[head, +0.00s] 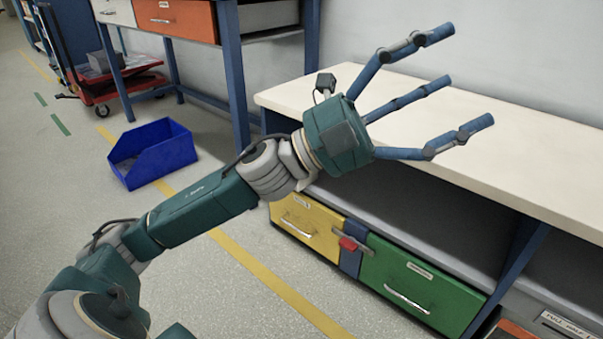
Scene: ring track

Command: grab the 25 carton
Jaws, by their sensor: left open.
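My left gripper (455,90) is open, with its blue fingers spread and nothing between them. It is above the white-topped bench (510,152) and points to the right. My left arm comes in from the lower left. No carton marked 25 can be seen in this view. My right gripper is not in view.
Below the bench top are an open shelf, a yellow drawer (307,226) and a green drawer (422,283). A blue bin (155,155) lies on the floor at the left. A red trolley (115,80) stands behind it. The visible bench top is bare.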

